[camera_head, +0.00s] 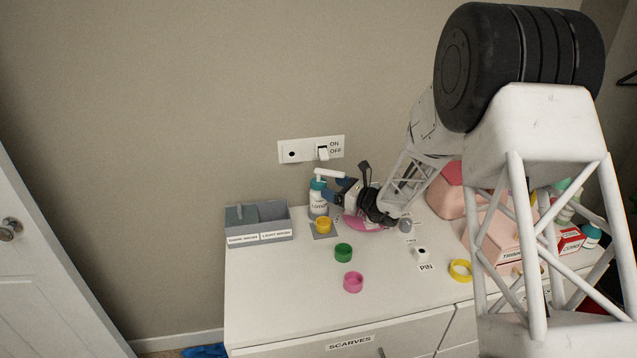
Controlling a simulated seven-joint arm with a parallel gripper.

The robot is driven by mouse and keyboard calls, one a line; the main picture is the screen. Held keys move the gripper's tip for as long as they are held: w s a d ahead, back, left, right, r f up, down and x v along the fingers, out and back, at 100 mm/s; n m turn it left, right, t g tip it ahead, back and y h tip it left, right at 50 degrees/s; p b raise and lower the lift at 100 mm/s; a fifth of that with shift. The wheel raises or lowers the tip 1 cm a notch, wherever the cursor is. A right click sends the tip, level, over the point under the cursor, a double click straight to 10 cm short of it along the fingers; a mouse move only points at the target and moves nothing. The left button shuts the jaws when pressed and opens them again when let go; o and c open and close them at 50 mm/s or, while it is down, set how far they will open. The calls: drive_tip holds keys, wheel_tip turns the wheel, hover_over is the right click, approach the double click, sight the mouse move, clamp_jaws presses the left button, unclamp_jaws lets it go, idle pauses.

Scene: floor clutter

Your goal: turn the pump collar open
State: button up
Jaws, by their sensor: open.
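The pump bottle (319,207) stands upright at the back of the white dresser top, near the wall. Whether a fingertip touches the bottle or the collar I cannot tell at this size.
A grey divided box (258,235) stands left of the bottle. A wall switch plate (311,149) is above. Pink boxes (490,240) stand right. The dresser's front left top is clear.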

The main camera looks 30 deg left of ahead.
sight(319, 181)
drive_tip(key=shift+a, duration=3.1)
drive_tip(key=c, duration=1.3)
drive_tip(key=shift+s+m+t, duration=0.1)
drive_tip(key=shift+m+t, duration=0.5)
drive_tip(key=shift+t, duration=0.3)
drive_tip(key=shift+m+t+h, duration=0.4)
drive_tip(key=shift+m+t, duration=0.7)
drive_tip(key=shift+t, duration=0.6)
drive_tip(key=shift+m+t+h, duration=0.7)
drive_tip(key=shift+m+t, duration=0.4)
drive_tip(key=shift+t, duration=0.9)
